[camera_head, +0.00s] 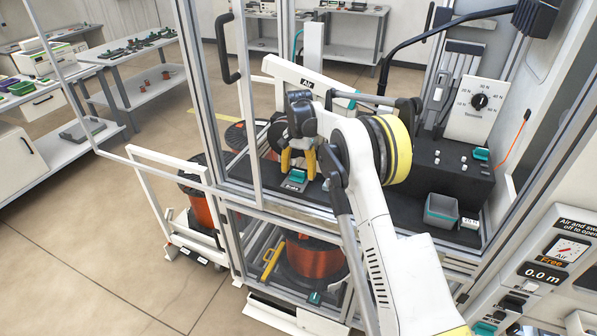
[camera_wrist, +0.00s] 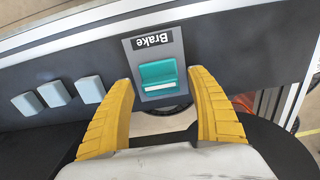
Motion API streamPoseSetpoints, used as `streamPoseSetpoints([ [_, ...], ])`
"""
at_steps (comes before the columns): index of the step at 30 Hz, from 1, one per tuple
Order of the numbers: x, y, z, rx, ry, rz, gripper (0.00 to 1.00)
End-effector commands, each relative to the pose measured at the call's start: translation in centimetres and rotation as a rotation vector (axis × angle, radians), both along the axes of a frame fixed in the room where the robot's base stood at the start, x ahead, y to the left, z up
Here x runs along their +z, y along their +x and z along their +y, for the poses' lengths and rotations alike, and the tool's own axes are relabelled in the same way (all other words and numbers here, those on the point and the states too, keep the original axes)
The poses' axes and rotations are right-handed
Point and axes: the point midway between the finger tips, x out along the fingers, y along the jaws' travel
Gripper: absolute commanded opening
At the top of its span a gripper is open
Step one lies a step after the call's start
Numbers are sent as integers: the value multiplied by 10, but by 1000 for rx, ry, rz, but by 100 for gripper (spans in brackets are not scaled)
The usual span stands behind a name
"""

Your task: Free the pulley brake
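The brake switch is a teal rocker with a pale strip along one edge, set in a grey plate labelled "Brake" (camera_wrist: 158,75). In the wrist view it lies between and just beyond my fingertips. In the head view the brake switch (camera_head: 297,176) sits on the dark bench inside the frame, right below my gripper (camera_head: 298,160). My gripper's yellow fingers (camera_wrist: 160,80) are spread apart with nothing between them; I cannot tell whether they touch the plate. A dark round wheel, perhaps the pulley (camera_head: 277,136), is partly hidden behind my gripper.
Several pale square blocks (camera_wrist: 54,93) sit beside the switch. Metal frame posts and a door with a black handle (camera_head: 229,47) stand close by. A tension dial box (camera_head: 479,103), grey bin (camera_head: 441,210) and air panel reading "Free" (camera_head: 556,262) are right. Copper spool (camera_head: 315,258) below.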

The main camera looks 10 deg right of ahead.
Motion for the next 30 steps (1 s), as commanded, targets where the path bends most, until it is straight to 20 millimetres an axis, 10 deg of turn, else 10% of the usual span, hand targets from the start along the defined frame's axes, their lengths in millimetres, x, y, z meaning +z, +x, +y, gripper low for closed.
streamPoseSetpoints([
  [11, 7, 0, 0, 1, 0, 0, 67],
  [30, 117, 0, 0, 0, 0, 0, 67],
])
